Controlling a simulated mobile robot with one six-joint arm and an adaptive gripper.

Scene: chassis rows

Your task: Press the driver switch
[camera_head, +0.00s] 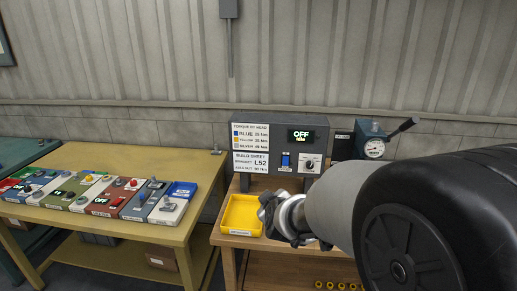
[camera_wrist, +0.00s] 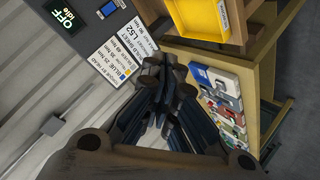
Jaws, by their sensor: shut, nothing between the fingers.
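The grey driver controller box (camera_head: 250,126) stands at the back of the right-hand bench; its display (camera_head: 301,136) reads "OFF Idle". A blue rocker switch (camera_head: 286,161) sits on its lower front, left of a round knob (camera_head: 309,165). The box also shows tilted in the wrist view, with the display (camera_wrist: 64,18) and blue switch (camera_wrist: 109,8). My gripper (camera_head: 268,207) is shut and empty, below and in front of the box, beside the yellow bin. In the wrist view my gripper (camera_wrist: 163,72) points toward the bench side, apart from the switch.
A yellow bin (camera_head: 240,230) sits on the right bench, below the box. A gauge device with a lever (camera_head: 373,148) stands to the box's right. A yellow table (camera_head: 110,160) at left holds a row of coloured switch units. My arm covers the lower right.

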